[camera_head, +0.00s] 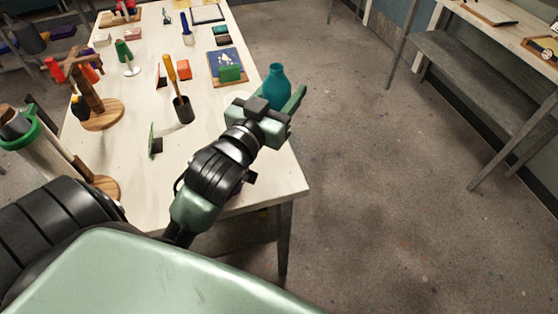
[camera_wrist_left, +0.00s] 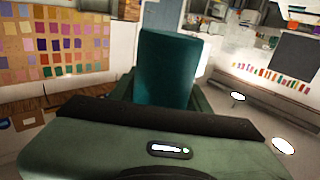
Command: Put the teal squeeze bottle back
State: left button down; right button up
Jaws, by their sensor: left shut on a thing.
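The teal squeeze bottle (camera_head: 275,86) is upright in my left gripper (camera_head: 284,106), near the right edge of the long white table. The left gripper is shut on it, and its fingers hide the bottle's lower part. In the left wrist view the bottle (camera_wrist_left: 168,68) stands up beyond the gripper body, between the fingers. I cannot tell whether its base touches the table. The right gripper is not in view.
Open floor (camera_head: 390,190) lies to the right. A grey bench (camera_head: 480,75) stands at far right.

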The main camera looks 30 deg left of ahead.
pick_arm(q)
notch_tip(320, 180, down, 19)
jog(key=b, duration=0.6)
jog(key=shift+a+b, duration=0.15)
jog(key=shift+b, duration=0.25)
jog(key=shift+f, duration=0.3)
jog(key=shift+f, duration=0.15)
jog(key=shift+f, duration=0.1)
jog(key=c, duration=0.7)
grip_release()
